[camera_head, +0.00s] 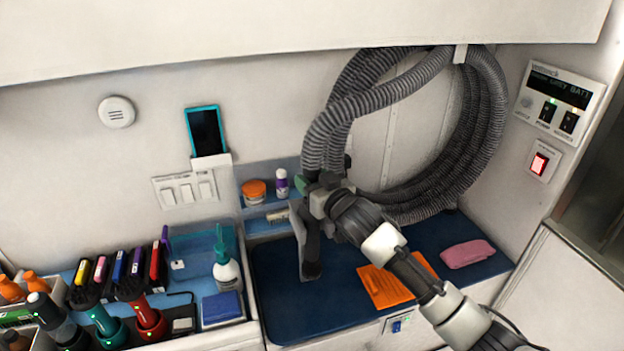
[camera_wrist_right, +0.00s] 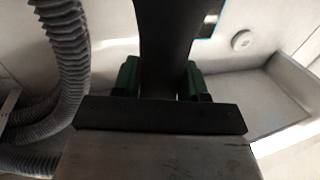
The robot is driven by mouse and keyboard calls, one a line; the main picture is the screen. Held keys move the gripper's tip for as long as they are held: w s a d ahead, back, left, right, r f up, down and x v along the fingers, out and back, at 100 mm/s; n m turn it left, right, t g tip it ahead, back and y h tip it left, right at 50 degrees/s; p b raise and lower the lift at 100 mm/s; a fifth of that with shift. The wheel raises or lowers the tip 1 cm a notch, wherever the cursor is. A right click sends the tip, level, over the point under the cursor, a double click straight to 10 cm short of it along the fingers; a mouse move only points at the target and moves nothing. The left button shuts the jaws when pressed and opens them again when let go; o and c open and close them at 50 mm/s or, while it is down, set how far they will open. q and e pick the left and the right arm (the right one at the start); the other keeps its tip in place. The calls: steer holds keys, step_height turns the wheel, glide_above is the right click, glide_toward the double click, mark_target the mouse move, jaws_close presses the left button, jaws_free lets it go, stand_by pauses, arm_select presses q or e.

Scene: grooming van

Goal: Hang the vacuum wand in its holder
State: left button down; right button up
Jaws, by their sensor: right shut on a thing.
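My right gripper (camera_head: 318,192) is shut on the dark vacuum wand (camera_head: 312,255), above the left part of the blue counter mat. The wand hangs down below the gripper, and the grey ribbed hose (camera_head: 335,125) rises from beside the gripper. In the right wrist view, the gripper's green-edged fingers (camera_wrist_right: 160,82) stand either side of the dark wand (camera_wrist_right: 165,40). The gripper and arm hide part of the wand. I cannot make out the wand's holder for certain. My left gripper is not in view.
The hose coils hang from a white wall hook (camera_head: 460,54). A small shelf (camera_head: 262,207) holds jars behind the gripper.

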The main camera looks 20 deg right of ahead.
steer(key=shift+f, duration=0.25)
steer(key=o, duration=1.6)
steer(key=shift+f, duration=0.15)
steer(key=shift+p+v, duration=2)
steer(key=shift+v, duration=3.05)
